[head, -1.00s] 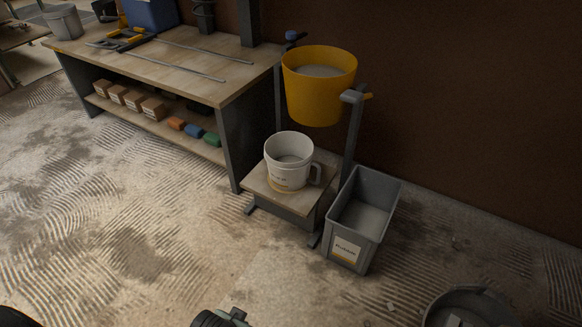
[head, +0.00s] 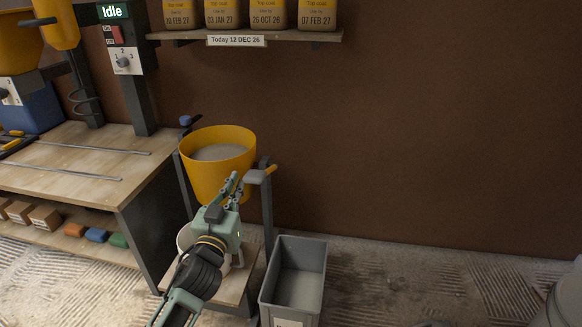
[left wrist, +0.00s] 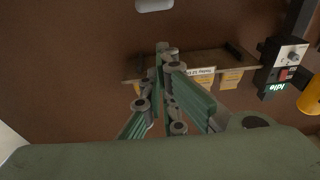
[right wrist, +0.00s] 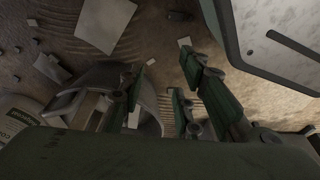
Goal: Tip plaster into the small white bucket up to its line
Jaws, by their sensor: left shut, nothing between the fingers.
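The yellow tipping bucket (head: 188,172) hangs in its stand in the head view, upright, with grey plaster (head: 222,152) inside. A grey grip with an orange end (head: 258,176) sits at its right side. My left gripper (head: 235,180) is shut and empty, in front of the yellow bucket's lower right side and left of that grip; I cannot tell if it touches. The small white bucket (head: 183,238) stands on the low wooden platform (head: 235,288), mostly hidden behind my left arm; its line and contents are hidden. My right gripper (right wrist: 168,55) is open and empty, outside the head view.
A grey bin (head: 300,275) stands right of the platform. The workbench (head: 90,165) with rods is at the left. A wall shelf (head: 250,38) holds several dated yellow containers beside an "Idle" control panel (head: 122,45). A grey container (right wrist: 90,95) lies below my right gripper.

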